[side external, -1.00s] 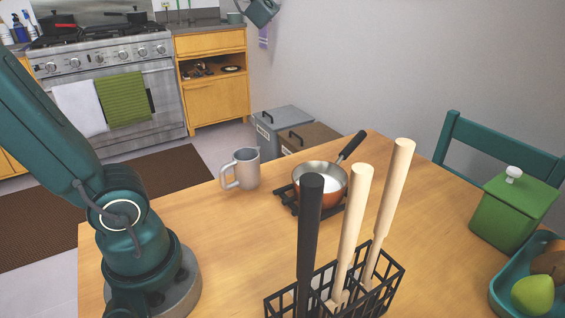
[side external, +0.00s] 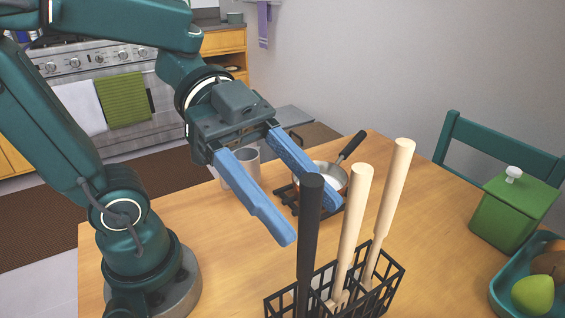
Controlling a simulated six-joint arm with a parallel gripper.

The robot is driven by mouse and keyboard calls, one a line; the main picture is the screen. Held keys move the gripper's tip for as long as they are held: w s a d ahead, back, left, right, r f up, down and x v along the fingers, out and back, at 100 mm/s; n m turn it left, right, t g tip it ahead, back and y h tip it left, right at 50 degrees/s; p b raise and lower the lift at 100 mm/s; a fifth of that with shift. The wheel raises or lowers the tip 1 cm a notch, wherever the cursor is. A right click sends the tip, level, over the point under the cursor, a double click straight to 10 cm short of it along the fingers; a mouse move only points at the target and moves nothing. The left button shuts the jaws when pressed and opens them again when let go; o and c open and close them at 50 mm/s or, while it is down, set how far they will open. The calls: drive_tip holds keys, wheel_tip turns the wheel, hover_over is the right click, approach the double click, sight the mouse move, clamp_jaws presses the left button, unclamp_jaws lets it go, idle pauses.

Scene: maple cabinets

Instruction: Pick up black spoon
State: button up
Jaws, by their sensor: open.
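The black spoon (side external: 308,245) stands upright in a black wire holder (side external: 385,289) at the front of the table, its dark handle pointing up. Its lower end is hidden in the holder. Two pale wooden-handled utensils, one in the middle (side external: 353,220) and one at the right (side external: 392,195), stand in the same holder. My gripper (side external: 312,224) is open, with its two blue fingers spread and pointing down toward the holder. The fingers appear near the black handle's upper part, behind it in this view. I see no contact, and the exact depth gap cannot be told.
A copper pan (side external: 335,176) on a black trivet and a grey pitcher (side external: 246,163) stand behind my gripper. A green canister (side external: 512,212) and a teal fruit bowl (side external: 506,298) are at the right. The table between pan and canister is clear.

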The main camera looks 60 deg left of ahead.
sight(317, 231)
drive_tip(key=shift+f+x, duration=0.15)
drive_tip(key=shift+x, duration=1.2)
drive_tip(key=shift+f+x, duration=0.15)
drive_tip(key=shift+x, duration=1.25)
drive_tip(key=shift+a, duration=0.15)
drive_tip(key=shift+c, duration=0.3)
clamp_jaws()
